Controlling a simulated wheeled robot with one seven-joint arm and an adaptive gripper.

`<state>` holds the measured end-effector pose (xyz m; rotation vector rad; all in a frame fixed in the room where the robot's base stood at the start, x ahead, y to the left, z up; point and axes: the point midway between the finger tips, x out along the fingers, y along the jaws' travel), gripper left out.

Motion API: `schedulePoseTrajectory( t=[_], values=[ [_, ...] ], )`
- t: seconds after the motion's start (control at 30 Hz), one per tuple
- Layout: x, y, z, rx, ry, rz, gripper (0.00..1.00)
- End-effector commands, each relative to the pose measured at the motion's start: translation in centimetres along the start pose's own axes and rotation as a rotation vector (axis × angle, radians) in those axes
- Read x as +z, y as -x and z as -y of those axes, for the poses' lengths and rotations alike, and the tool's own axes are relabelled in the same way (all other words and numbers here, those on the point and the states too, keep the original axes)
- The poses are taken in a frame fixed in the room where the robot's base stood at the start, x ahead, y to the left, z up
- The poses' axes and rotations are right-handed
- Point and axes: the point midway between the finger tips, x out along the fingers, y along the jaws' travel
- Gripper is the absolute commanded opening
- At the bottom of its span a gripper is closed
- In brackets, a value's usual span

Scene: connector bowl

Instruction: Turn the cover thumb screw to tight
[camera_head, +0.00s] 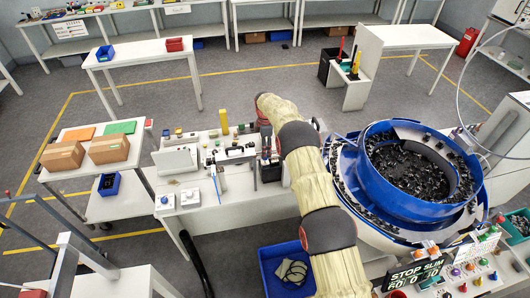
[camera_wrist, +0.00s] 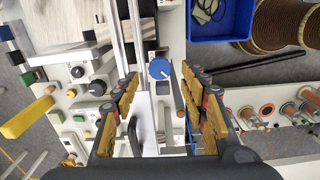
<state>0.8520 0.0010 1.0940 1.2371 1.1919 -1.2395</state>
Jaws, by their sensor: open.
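The thumb screw appears as a round blue knob (camera_wrist: 160,69) with a white mark on its top, in the middle of the wrist view. My gripper (camera_wrist: 161,80) is open and empty, with its yellow-padded fingers spread to the left and right of the knob. I see no finger touching the knob; the height gap is hard to judge. A white plate and a grey rod lie between the fingers, below the knob in the picture. In the head view my gripper (camera_head: 268,160) is over the white bench and partly hidden by my arm. I cannot pick out the knob there.
A yellow block (camera_wrist: 27,117) and several small fixtures stand left in the wrist view. A blue tray (camera_wrist: 221,37) lies at the top right. A large blue bowl feeder (camera_head: 345,165) full of black parts stands right of my arm. Two cardboard boxes sit on a left table.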

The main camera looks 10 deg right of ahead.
Motion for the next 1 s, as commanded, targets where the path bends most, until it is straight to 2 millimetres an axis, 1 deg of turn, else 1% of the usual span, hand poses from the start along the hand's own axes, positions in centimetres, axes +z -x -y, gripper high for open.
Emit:
schedulePoseTrajectory(
  t=[0.13, 0.3, 0.63, 1.0],
  values=[
    [0.0, -2.1, 0.0, -0.001, 0.0, 0.0, 0.44],
    [0.0, -3.5, -0.1, 0.002, 0.0, 0.0, 0.44],
    [0.0, -3.9, -0.1, 0.002, 0.0, 0.0, 0.44],
    [0.0, -3.9, -0.1, 0.002, 0.0, 0.0, 0.23]
  ],
)
